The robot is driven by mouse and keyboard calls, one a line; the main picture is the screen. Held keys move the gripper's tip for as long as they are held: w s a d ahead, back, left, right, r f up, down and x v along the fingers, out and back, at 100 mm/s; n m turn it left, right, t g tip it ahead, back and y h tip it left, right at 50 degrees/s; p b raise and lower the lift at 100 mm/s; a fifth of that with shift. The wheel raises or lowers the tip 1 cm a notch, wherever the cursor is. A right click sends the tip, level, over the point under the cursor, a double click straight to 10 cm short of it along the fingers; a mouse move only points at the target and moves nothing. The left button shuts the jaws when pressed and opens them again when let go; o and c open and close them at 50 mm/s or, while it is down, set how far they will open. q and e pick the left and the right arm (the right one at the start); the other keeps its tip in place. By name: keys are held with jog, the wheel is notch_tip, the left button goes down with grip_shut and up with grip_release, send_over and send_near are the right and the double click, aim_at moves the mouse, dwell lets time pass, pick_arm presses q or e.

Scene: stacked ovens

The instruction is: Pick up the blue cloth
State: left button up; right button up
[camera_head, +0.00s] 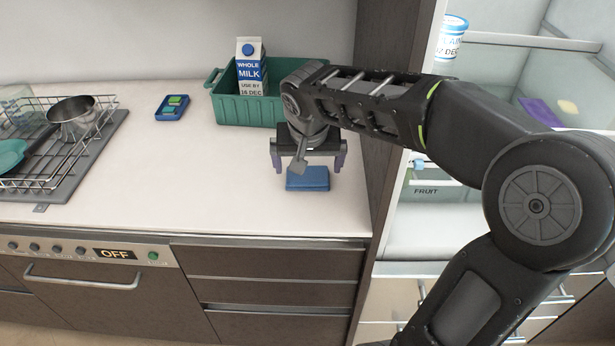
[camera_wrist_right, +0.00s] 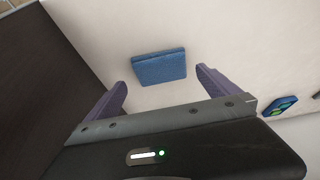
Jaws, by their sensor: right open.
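The blue cloth (camera_head: 308,180) is a small folded pad lying flat on the white counter, in front of the green crate. It also shows in the right wrist view (camera_wrist_right: 159,67), just beyond the fingers. My right gripper (camera_head: 308,165) is open and empty above the cloth. In the head view its two purple fingers stand to either side of the cloth. In the right wrist view the gripper (camera_wrist_right: 162,88) has its fingers wide apart, with the cloth between and ahead of them, apart from both. My left gripper is not in view.
A green crate (camera_head: 226,107) holding a milk carton (camera_head: 251,70) stands behind the gripper. A blue tray with green pieces (camera_head: 172,107) lies left. A dark cabinet side and open fridge (camera_head: 430,215) are right.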

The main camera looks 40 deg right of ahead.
aim_at(308, 177)
jog(key=x, duration=0.5)
jog(key=shift+s+a+p, duration=0.1)
jog(key=shift+p, duration=0.2)
jog(key=shift+c, duration=0.2)
jog(key=c, duration=1.2)
jog(key=shift+o, duration=0.2)
notch_tip(308, 177, up, 10)
dwell(0.6)
